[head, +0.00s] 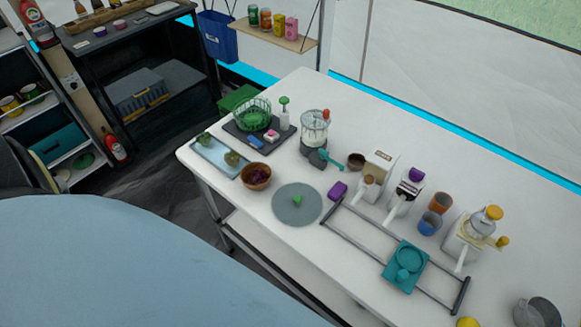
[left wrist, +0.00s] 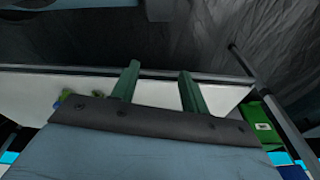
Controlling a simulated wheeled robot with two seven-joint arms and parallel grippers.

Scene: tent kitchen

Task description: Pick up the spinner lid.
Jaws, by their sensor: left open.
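The spinner lid (head: 283,210) looks like a flat grey-green disc with a small green knob (head: 297,200) at its middle. It lies on the white table near the front edge, right of a brown bowl (head: 256,177). My left gripper (left wrist: 159,72) shows only in the left wrist view. Its two green fingers are spread apart with nothing between them, near a pale edge and dark floor. The lid cannot be made out in that view. My right gripper is in neither view.
Left of the lid are a blue tray (head: 208,154) and a green wire basket (head: 253,115). A purple block (head: 337,190) and a dark metal frame (head: 358,233) are close on its right. A glass-jar appliance (head: 314,128) stands behind it. The table's front edge is clear.

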